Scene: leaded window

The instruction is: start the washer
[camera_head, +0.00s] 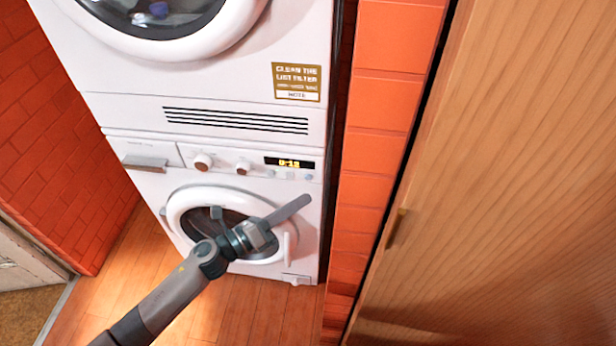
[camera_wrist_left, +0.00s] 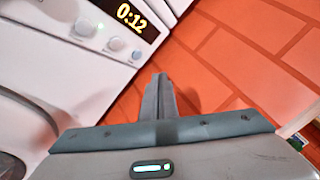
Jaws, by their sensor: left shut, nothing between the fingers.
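The washer (camera_head: 150,190) is the lower white machine of a stack, with its round door (camera_head: 180,205) closed. Its panel has two knobs (camera_head: 203,161), a lit display (camera_head: 289,162) reading 0:12 and a row of small buttons (camera_head: 290,175) below it. My left gripper (camera_head: 305,200) is shut and empty, in front of the washer's right side, below the buttons. In the wrist view its fingertips (camera_wrist_left: 160,82) appear apart from the buttons. My right gripper is not in view.
A second white machine (camera_head: 290,40) with a round door and a brown lint filter label (camera_head: 297,82) sits on top. A red brick wall (camera_head: 375,150) and a wooden door (camera_head: 500,180) stand close on the right. Wooden floor (camera_head: 245,300) lies in front.

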